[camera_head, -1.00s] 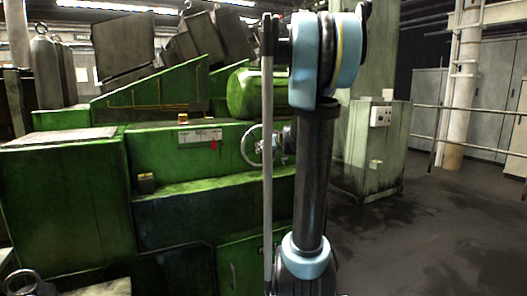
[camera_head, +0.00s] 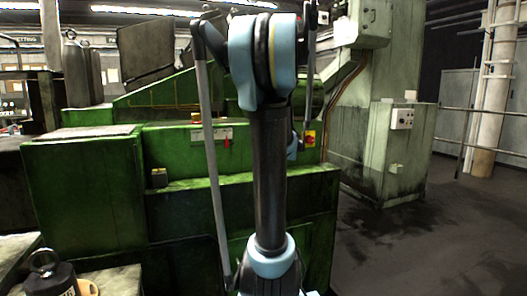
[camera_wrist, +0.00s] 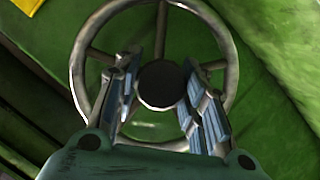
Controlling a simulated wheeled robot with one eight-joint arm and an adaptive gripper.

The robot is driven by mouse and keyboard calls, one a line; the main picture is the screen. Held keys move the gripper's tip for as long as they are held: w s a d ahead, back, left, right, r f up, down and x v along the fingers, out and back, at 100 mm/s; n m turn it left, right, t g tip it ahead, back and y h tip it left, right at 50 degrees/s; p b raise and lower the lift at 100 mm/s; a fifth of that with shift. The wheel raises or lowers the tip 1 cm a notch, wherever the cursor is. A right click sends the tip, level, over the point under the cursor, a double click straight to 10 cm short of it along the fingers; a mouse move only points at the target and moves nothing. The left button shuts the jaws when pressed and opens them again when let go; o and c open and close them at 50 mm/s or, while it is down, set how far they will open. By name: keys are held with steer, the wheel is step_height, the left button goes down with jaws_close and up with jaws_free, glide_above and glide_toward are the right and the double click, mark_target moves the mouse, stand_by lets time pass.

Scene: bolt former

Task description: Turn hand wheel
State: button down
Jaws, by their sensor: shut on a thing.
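The hand wheel (camera_wrist: 78,75) is a grey metal ring with spokes and a dark round hub (camera_wrist: 158,86); it fills the upper middle of the wrist view. It sits in front of the machine's green side. My gripper (camera_wrist: 162,60) has one finger on each side of the hub, inside the rim, and is shut on the wheel. The exact contact points are hard to see. In the head view, my arm hides the wheel and the gripper.
The green machine (camera_head: 85,195) fills the left and middle of the head view. A pale green cabinet (camera_head: 375,150) stands behind. The dark floor (camera_head: 440,235) at right is open.

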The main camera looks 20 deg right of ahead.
steer(key=n+h, duration=0.1)
steer(key=n, duration=0.1)
steer(key=n+t+h, duration=0.1)
steer(key=n, duration=0.1)
steer(key=shift+a+f, duration=0.1)
steer(key=shift+a, duration=0.2)
steer(key=shift+a+n+t+h, duration=0.1)
steer(key=shift+n+t+h, duration=0.45)
steer(key=shift+n, duration=0.95)
steer(key=shift+f, duration=0.1)
steer(key=c, duration=1)
jaws_free()
steer(key=shift+a+v, duration=0.1)
steer(key=shift+v, duration=2.85)
steer(key=shift+a+v, duration=0.15)
steer(key=shift+v, duration=2.8)
